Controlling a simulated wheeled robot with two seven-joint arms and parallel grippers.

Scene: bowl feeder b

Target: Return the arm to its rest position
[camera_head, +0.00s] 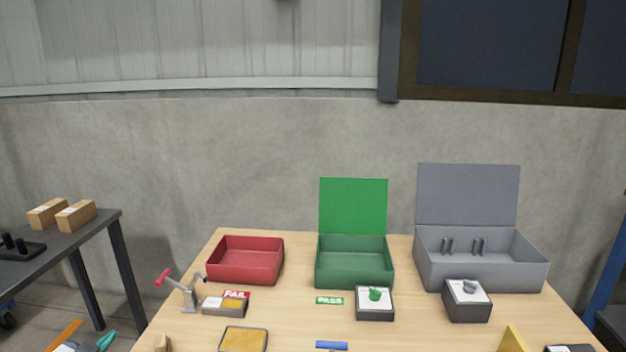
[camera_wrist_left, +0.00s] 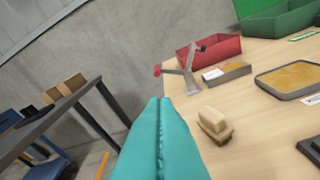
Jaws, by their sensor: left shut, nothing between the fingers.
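My left gripper (camera_head: 105,340) shows at the bottom left of the head view, left of the table's edge. In the left wrist view its teal fingers (camera_wrist_left: 160,125) are pressed together with nothing between them. They point toward the grey toggle clamp with a red handle tip (camera_wrist_left: 182,75), which stands on the wooden table apart from them. A tan block or brush (camera_wrist_left: 215,125) lies on the table to the right of the fingers. My right gripper is not in view.
The wooden table (camera_head: 290,320) holds a red bin (camera_head: 245,262), an open green box (camera_head: 353,262), an open grey box (camera_head: 480,262), the toggle clamp (camera_head: 183,290) and a tan-filled tray (camera_head: 243,340). A dark side table (camera_head: 60,245) with cartons stands left. A floor gap separates the tables.

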